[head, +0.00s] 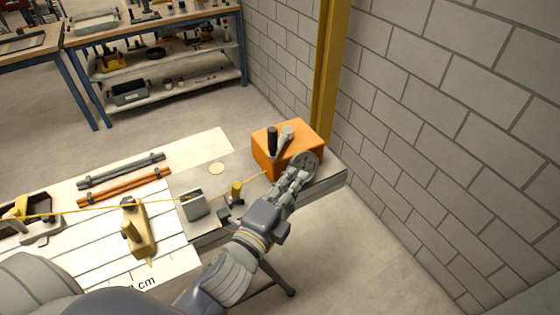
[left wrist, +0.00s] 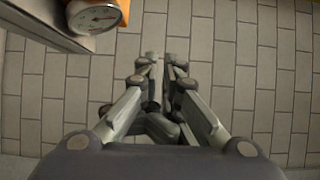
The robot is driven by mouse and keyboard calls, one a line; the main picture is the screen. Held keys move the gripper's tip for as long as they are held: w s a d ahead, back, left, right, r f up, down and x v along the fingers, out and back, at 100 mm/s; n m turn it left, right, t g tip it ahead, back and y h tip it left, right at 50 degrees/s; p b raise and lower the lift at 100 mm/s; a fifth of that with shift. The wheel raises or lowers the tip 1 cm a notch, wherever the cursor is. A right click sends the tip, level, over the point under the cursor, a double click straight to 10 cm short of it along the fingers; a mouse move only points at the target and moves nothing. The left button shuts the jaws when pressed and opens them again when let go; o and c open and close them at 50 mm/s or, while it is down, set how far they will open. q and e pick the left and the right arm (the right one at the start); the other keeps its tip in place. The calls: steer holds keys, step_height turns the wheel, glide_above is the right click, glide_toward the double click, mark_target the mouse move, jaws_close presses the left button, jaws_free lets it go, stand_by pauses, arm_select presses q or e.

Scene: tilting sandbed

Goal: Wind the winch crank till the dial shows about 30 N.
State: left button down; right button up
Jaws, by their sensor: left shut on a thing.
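The orange winch box (head: 288,146) sits at the right end of the bench. The crank, with a black upright grip (head: 272,141) and a grey arm, shows on its near left side, apart from my fingertips. The round dial (head: 309,160) is on the box's right front. It also shows in the left wrist view (left wrist: 97,15), with a white face too small to read. My left gripper (head: 300,174) is beside the dial, its fingers close together on something I cannot make out; the left wrist view shows those fingers (left wrist: 165,57) against the wall. My right gripper is out of view.
A yellow cord (head: 110,207) runs along the bench to the winch, past a small yellow post (head: 236,190) and a grey block (head: 194,205). A yellow wooden piece (head: 137,228) lies further left. A block wall (head: 450,120) and yellow column (head: 328,70) stand close behind.

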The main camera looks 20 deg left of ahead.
arm_select(q)
steer(key=w+a+p, duration=0.2)
steer(key=w+p, duration=0.2)
steer(key=w, duration=0.4)
steer(key=shift+w+a, duration=0.25)
steer(key=shift+w, duration=0.05)
steer(key=shift+a, duration=0.1)
steer(key=shift+s+a+p, duration=0.2)
steer(key=shift+a, duration=0.3)
steer(key=shift+s+a+p, duration=0.15)
steer(key=shift+a, duration=0.35)
steer(key=shift+d, duration=0.1)
